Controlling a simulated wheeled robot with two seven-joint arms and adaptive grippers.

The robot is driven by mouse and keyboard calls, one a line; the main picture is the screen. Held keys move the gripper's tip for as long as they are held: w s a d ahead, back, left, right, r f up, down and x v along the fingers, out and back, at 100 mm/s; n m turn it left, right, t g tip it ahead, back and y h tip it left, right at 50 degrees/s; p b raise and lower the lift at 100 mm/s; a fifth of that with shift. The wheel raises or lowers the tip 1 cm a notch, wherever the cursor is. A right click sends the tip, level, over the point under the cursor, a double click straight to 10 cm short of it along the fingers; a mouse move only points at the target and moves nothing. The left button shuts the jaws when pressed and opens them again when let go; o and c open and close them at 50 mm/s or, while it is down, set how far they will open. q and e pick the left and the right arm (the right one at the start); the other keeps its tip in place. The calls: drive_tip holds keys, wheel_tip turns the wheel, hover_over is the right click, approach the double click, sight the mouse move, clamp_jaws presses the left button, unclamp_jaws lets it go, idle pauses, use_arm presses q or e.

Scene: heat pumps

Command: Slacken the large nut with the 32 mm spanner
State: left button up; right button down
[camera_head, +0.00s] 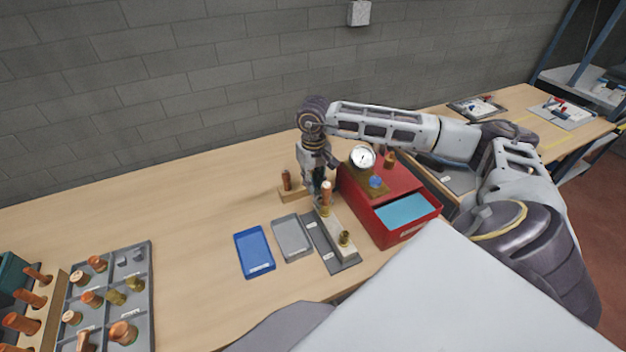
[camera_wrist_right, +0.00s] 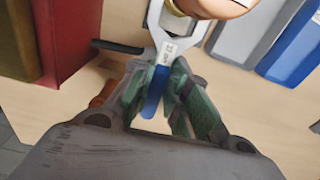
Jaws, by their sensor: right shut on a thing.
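My right gripper (camera_head: 318,186) is over the pipe fixture (camera_head: 336,234) on the bench. In the wrist view my right gripper (camera_wrist_right: 160,100) is shut on the spanner (camera_wrist_right: 165,52), a grey open-ended one with a blue handle and a size label. The spanner's open jaw points at the copper fitting (camera_wrist_right: 225,6) at the top edge, with a little brass showing in its mouth. I cannot tell whether it is seated on the nut. In the head view an upright copper pipe (camera_head: 326,188) with brass below it stands beside the gripper. My left gripper is not in view.
A red box (camera_head: 368,208) with a gauge (camera_head: 362,157) stands close to the right of the fixture. A grey tray (camera_head: 291,252) and a blue tray (camera_head: 254,266) lie to its left. A wooden block (camera_head: 292,194) stands behind. A compartment tray (camera_head: 148,290) holds several fittings.

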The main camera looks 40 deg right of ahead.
drive_tip(key=shift+s+a, duration=0.1)
drive_tip(key=shift+s, duration=0.45)
drive_tip(key=shift+w+a+n+b, duration=0.1)
drive_tip(key=shift+a+n+b, duration=0.5)
drive_tip(key=shift+n+b, duration=0.55)
idle(0.8)
drive_tip(key=shift+a+n+b, duration=0.9)
drive_tip(key=shift+n+b, duration=0.55)
drive_tip(key=shift+n, duration=0.1)
idle(0.8)
drive_tip(key=shift+s+a+n+b, duration=0.2)
drive_tip(key=shift+n+b, duration=0.15)
drive_tip(key=shift+n, duration=0.05)
idle(0.4)
drive_tip(key=shift+a+n, duration=0.15)
drive_tip(key=shift+n, duration=0.15)
drive_tip(key=shift+s+a+b, duration=0.1)
drive_tip(key=shift+b, duration=0.25)
